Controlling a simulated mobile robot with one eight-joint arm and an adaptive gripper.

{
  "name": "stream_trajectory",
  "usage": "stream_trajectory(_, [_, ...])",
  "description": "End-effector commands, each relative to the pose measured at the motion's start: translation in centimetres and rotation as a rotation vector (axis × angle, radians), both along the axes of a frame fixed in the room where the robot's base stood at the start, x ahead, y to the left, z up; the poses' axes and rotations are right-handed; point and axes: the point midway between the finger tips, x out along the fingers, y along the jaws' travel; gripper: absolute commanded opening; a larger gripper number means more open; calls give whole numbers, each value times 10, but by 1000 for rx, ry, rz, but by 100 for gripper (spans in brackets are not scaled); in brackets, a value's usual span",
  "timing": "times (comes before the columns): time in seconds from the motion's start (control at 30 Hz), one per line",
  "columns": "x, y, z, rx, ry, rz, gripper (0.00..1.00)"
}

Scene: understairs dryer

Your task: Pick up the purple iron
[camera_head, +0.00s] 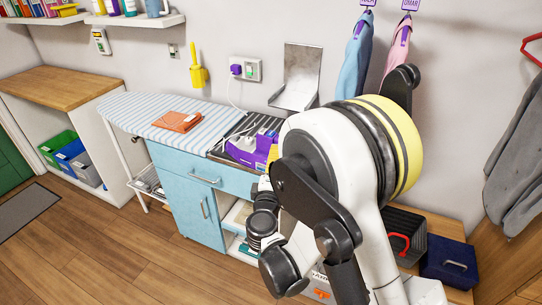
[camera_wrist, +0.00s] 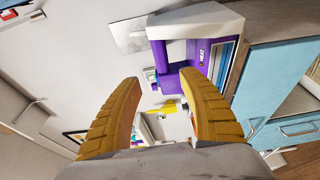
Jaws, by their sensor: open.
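The purple iron (camera_head: 262,154) sits on a dark ribbed rest at the right end of the ironing board, partly hidden behind my arm in the head view. In the wrist view, a purple and white body marked HEAT (camera_wrist: 197,47), which looks like the iron, lies beyond my fingertips, mostly up and to the right. My gripper (camera_wrist: 160,77) is open with its two yellow fingers apart and nothing clearly held between them. In the head view my arm mostly hides the gripper. Whether a finger touches the iron cannot be told.
A striped ironing board (camera_head: 150,110) carries a folded orange cloth (camera_head: 177,122). A blue cabinet (camera_head: 195,205) stands below. A white cord runs up to a wall socket (camera_head: 245,69). A metal holder (camera_head: 298,78) is on the wall behind. A dark blue box (camera_head: 449,262) stands at right.

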Motion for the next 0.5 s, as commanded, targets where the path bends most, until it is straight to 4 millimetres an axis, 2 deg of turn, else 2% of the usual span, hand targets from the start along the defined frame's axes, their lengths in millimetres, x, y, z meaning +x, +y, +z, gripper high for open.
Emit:
stream_trajectory(0.1, [19, -3, 5, 1, 1, -3, 49])
stream_trajectory(0.5, [76, -6, -8, 2, 2, -4, 49])
